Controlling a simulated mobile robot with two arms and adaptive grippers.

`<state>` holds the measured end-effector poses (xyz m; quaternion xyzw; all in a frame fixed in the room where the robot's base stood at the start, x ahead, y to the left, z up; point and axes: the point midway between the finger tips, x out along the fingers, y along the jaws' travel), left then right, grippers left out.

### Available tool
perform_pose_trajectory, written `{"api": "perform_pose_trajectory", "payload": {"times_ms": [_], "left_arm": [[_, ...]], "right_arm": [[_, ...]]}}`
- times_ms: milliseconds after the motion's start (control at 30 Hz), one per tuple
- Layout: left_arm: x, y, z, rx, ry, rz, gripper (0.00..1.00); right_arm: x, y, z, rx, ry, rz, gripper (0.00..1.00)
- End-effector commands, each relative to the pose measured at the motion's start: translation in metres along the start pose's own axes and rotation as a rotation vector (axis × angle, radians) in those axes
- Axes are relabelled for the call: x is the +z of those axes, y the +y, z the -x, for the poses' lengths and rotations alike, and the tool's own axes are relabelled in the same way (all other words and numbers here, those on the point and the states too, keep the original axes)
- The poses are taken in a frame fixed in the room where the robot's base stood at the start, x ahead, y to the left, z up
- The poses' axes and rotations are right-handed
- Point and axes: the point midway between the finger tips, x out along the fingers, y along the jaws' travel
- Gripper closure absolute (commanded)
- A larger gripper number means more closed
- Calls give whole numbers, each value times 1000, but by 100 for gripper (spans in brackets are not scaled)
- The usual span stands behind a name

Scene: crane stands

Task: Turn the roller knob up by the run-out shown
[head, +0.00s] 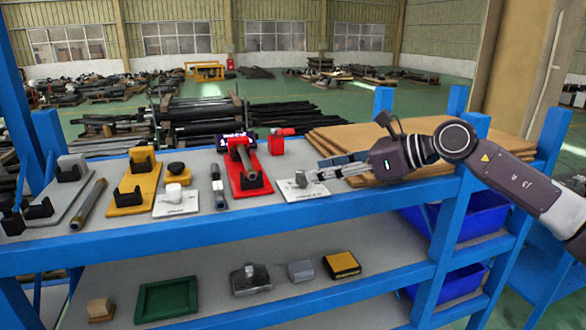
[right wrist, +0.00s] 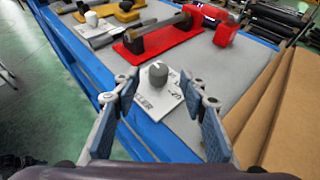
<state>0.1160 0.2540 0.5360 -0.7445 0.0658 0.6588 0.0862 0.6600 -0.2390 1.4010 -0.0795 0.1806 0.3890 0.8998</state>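A grey roller knob (right wrist: 158,74) stands on a white plate (right wrist: 172,102) whose lettering partly reads "LLER"; the plate (head: 305,194) also shows near the shelf's front edge in the head view. My right gripper (right wrist: 161,84) is open and empty, its two pads on either side of the knob's line and short of it, with no contact visible. In the head view my right gripper (head: 314,176) comes in from the right beside the knob. A small dark display (head: 235,141) with lit characters stands behind the red stand (head: 263,186); its reading is too small to make out. My left gripper is out of view.
The red stand carries a grey shaft (head: 243,158). A red block (head: 277,146) stands behind it. Brown sheets (head: 400,140) lie stacked under my right arm. Yellow and grey stands (head: 128,198) and another white plate (head: 178,208) with a knob are to the left.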

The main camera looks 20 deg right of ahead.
Motion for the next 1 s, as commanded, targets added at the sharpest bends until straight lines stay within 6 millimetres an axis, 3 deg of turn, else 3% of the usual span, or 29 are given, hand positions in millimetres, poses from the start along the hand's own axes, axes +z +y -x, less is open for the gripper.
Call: {"api": "perform_pose_trajectory", "payload": {"times_ms": [133,267,433,600,700,1000], "left_arm": [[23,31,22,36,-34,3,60],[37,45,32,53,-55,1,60],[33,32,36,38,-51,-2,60],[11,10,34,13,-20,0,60],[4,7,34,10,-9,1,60],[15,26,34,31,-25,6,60]], "right_arm": [[6,2,-25,5,0,-2,61],[4,2,-44,5,0,-1,61],[2,1,-57,3,-1,-1,61],[1,1,-60,2,-2,-1,61],[1,1,-60,2,-2,-2,61],[1,1,-59,2,-3,-1,92]]}}
